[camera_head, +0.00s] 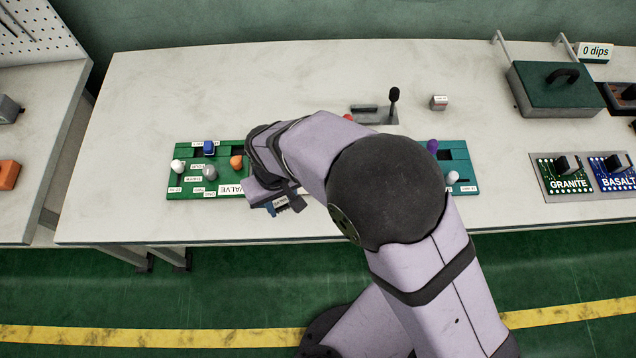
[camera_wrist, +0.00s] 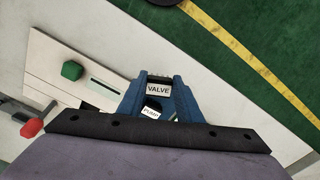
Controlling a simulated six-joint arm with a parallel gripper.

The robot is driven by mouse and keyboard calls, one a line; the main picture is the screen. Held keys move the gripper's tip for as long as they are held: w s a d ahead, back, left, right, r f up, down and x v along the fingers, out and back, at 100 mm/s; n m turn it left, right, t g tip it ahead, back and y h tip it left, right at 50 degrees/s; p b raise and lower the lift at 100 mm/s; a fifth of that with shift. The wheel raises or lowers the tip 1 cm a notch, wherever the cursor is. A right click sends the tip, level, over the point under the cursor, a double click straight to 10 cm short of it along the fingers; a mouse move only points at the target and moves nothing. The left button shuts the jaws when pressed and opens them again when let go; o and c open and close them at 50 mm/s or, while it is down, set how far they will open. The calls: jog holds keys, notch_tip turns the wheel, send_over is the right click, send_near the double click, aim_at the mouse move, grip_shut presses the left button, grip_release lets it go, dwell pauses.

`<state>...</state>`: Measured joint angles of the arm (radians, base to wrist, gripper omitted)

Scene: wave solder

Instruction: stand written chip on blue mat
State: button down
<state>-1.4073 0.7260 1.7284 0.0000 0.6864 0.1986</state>
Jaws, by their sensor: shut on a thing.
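My gripper (camera_head: 284,205) is low near the table's front edge, just right of the left green board. In the wrist view its blue fingers (camera_wrist: 159,92) are shut on a small chip (camera_wrist: 158,89) with a white face reading VALVE and a dark edge at its far end. A second white label reading PUMP (camera_wrist: 152,112) shows between the fingers, partly hidden. The chip is too small to make out clearly in the head view. No blue mat can be made out; my arm hides the table's middle.
The left green board (camera_head: 178,188) bears several coloured knobs and a VALVE label (camera_head: 231,190).

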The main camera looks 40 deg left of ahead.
jog(key=shift+w+a+r+m, duration=0.15)
jog(key=shift+a+r+m, duration=0.45)
jog(key=shift+m, duration=1.05)
jog(key=shift+w+a+r+m, duration=0.1)
jog(key=shift+a+r+m, duration=0.45)
jog(key=shift+m, duration=1.05)
jog(key=shift+w+a+r+m, duration=0.15)
jog(key=shift+a+r+m, duration=0.45)
jog(key=shift+m, duration=1.05)
jog(key=shift+a+f, duration=0.15)
jog(key=shift+f+b, duration=1.75)
jog(key=shift+f, duration=1.3)
jog(key=shift+f+b, duration=0.3)
jog(key=shift+f, duration=0.2)
jog(key=c, duration=1.2)
grip_release()
jog(key=shift+r, duration=0.1)
